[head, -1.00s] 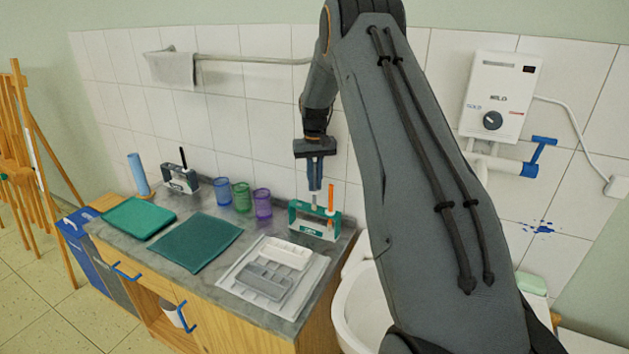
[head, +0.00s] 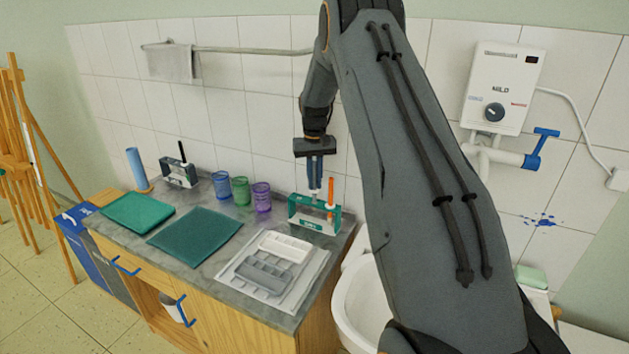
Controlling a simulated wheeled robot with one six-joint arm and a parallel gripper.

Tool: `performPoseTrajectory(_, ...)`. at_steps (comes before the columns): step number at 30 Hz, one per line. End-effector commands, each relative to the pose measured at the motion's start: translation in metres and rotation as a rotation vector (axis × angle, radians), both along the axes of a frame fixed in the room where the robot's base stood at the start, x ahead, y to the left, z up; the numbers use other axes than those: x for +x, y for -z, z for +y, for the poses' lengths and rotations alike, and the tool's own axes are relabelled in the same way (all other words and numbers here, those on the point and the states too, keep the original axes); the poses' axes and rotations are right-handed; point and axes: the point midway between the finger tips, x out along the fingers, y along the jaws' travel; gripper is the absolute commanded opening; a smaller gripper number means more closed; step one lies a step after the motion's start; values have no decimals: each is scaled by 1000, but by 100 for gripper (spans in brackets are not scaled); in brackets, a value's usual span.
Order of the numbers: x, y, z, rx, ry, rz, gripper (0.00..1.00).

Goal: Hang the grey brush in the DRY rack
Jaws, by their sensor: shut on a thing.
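My gripper (head: 315,190) points straight down over the green rack (head: 327,226) at the right end of the counter. It is shut on the grey brush (head: 316,199), of which only a short piece shows below the fingertips, at the rack's top bar. I cannot tell whether the brush is seated in a slot. An orange brush (head: 330,192) stands in the same rack, just right of my fingers. A grey rack (head: 180,176) with a black brush (head: 182,152) stands at the counter's far left. The lettering on both racks is too small to read.
Blue (head: 221,184), green (head: 241,191) and purple (head: 262,197) cups stand left of the green rack. A grey palette tray (head: 264,276), a white tray (head: 286,246) and green mats lie in front. A white basin (head: 360,300) is right of the counter.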

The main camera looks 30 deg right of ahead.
Motion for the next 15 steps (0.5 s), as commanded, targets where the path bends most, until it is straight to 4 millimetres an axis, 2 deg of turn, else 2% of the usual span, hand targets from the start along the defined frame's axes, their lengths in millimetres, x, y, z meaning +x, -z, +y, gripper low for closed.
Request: performPoseTrajectory(15, 0, 11, 0, 0, 0, 1, 0)
